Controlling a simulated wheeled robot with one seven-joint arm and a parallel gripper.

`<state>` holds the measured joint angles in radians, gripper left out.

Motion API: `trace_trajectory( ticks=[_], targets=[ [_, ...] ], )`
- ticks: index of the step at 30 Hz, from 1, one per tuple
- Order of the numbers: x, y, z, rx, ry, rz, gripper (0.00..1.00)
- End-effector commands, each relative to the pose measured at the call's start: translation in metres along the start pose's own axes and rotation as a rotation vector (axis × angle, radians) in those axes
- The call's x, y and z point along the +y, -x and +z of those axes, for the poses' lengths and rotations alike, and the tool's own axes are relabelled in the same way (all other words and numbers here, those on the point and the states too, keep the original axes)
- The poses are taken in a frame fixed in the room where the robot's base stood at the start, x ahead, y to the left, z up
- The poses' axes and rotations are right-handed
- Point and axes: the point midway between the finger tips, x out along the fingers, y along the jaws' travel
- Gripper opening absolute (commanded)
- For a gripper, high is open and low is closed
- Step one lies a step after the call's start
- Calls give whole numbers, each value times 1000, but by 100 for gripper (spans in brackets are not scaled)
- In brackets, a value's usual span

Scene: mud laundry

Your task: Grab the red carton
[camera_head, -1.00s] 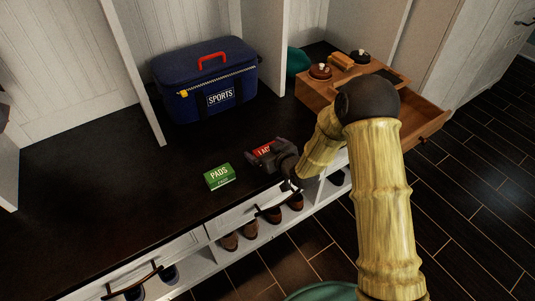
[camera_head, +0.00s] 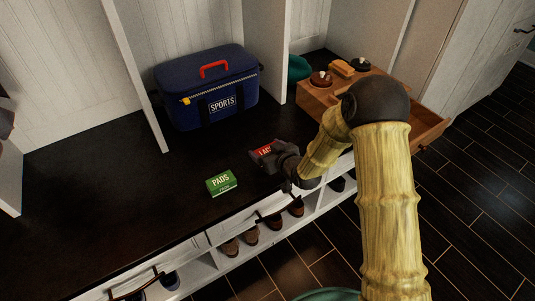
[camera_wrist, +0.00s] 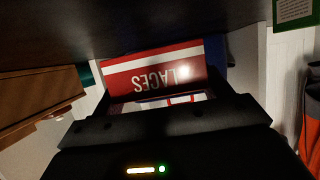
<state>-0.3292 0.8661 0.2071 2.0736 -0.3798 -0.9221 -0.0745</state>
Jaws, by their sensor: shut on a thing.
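The red carton (camera_head: 265,150) is on or just above the dark bench top, to the right of the green PADS box. In the wrist view the red carton (camera_wrist: 155,72) shows a white stripe and white lettering that reads LACES, upside down. My gripper (camera_head: 268,157) is shut on the red carton, with its dark fingers on either side of it. The fingers hide part of the carton in the head view. I cannot tell whether the carton touches the bench.
The green PADS box (camera_head: 221,183) lies just left of my gripper. A blue SPORTS bag (camera_head: 207,88) stands behind. A wooden tray box (camera_head: 320,95) with brushes and tins sits at the right. Shoes (camera_head: 250,236) stand below the bench. The bench's left part is clear.

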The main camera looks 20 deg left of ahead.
Motion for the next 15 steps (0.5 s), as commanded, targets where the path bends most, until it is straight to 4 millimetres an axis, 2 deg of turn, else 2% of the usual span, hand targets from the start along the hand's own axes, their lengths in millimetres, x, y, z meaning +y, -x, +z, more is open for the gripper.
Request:
trace_trajectory(
  ticks=[1, 6, 10, 15],
  targets=[
    [0, 6, -16, 5, 1, 1, 55],
    [1, 19, -46, 3, 0, 2, 55],
    [1, 25, -59, 2, 0, 1, 55],
    [0, 26, -62, -1, -1, 0, 55]
  ],
)
